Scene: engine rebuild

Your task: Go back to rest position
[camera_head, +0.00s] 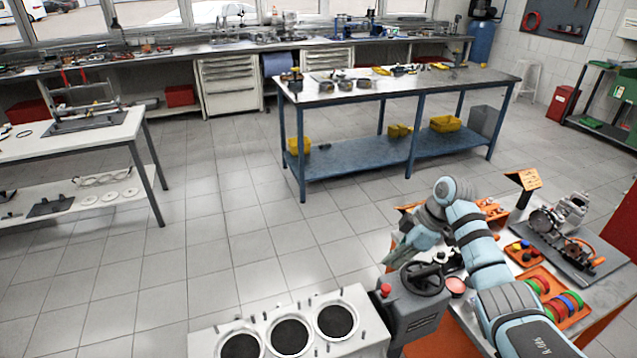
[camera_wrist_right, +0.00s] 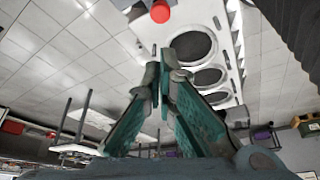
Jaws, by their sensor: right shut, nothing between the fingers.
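My right arm, pale blue and grey, comes in from the lower right of the head view and bends at a joint near the orange-edged workbench. My right gripper (camera_head: 396,258) points down and to the left, just above the grey post with a red button. In the right wrist view the fingers of my right gripper (camera_wrist_right: 167,62) are together at the tips, with nothing held between them. My left arm and gripper are not in view.
A white engine block (camera_head: 270,322) with round bores stands at the bottom, beside the red button (camera_head: 385,289). The workbench at right bears an orange tray (camera_head: 578,318) of coloured rings and a mechanical part (camera_head: 548,222). A blue-legged table (camera_head: 420,92) stands behind; the tiled floor between is clear.

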